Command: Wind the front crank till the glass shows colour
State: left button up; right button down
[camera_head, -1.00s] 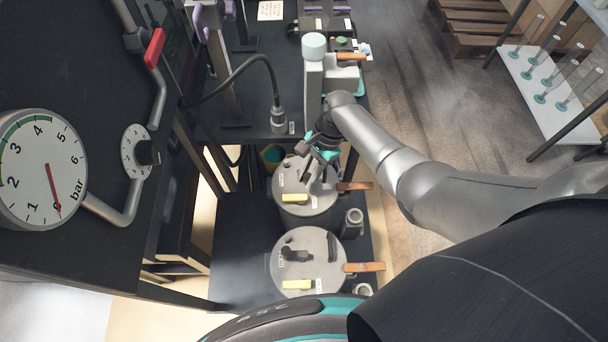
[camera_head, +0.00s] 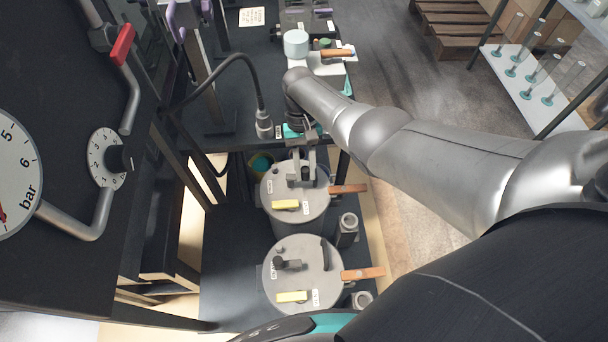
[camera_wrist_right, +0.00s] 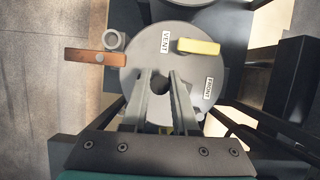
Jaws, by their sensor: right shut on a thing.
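The far round grey lid (camera_head: 277,205) is the one under my right gripper; in the wrist view this lid (camera_wrist_right: 140,27) carries FRONT and VENT labels. My right gripper (camera_head: 301,182) points down over it, shut on a dark round crank knob, which shows between the fingertips in the wrist view (camera_wrist_right: 160,84). The rest of the crank is mostly hidden by the fingers. A short grey cylinder with a round top (camera_head: 347,229) stands beside the lids; I cannot tell whether it is the glass, and no colour shows in it. My left gripper is not in view.
A second similar lid (camera_head: 304,245) with its own dark crank (camera_head: 287,264) is nearer me. Orange handles (camera_head: 348,188) stick out right of both lids. A hanging hose (camera_head: 248,75) and a pressure gauge (camera_head: 15,170) stand left. Open floor lies right.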

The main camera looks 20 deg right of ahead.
jog(key=n, duration=0.1)
jog(key=w+n+h+b, duration=0.1)
jog(key=n, duration=0.1)
jog(key=shift+d+f, duration=0.1)
jog(key=shift+d, duration=0.05)
jog(key=n, duration=0.1)
jog(key=w+n+h+b, duration=0.1)
jog(key=shift+n, duration=0.4)
jog(key=n, duration=0.1)
jog(key=n+h, duration=0.1)
jog(key=shift+w+n+t, duration=0.3)
jog(key=shift+w, duration=0.05)
jog(key=shift+w+a+n+h, duration=0.2)
jog(key=shift+w+n+h, duration=0.15)
jog(key=shift+n, duration=0.55)
jog(key=n, duration=0.2)
jog(key=n+t+h, duration=0.1)
jog(key=shift+w+a+n, duration=0.3)
jog(key=shift+w+a, duration=0.05)
jog(key=shift+w, duration=0.05)
jog(key=shift+w+a+n+t+h+p, duration=0.2)
jog(key=shift+n+t+p, duration=0.2)
jog(key=shift+n, duration=0.35)
jog(key=shift+w+a+n+t+h+p, duration=0.2)
jog(key=shift+n+t+p, duration=0.15)
jog(key=shift+n, duration=0.4)
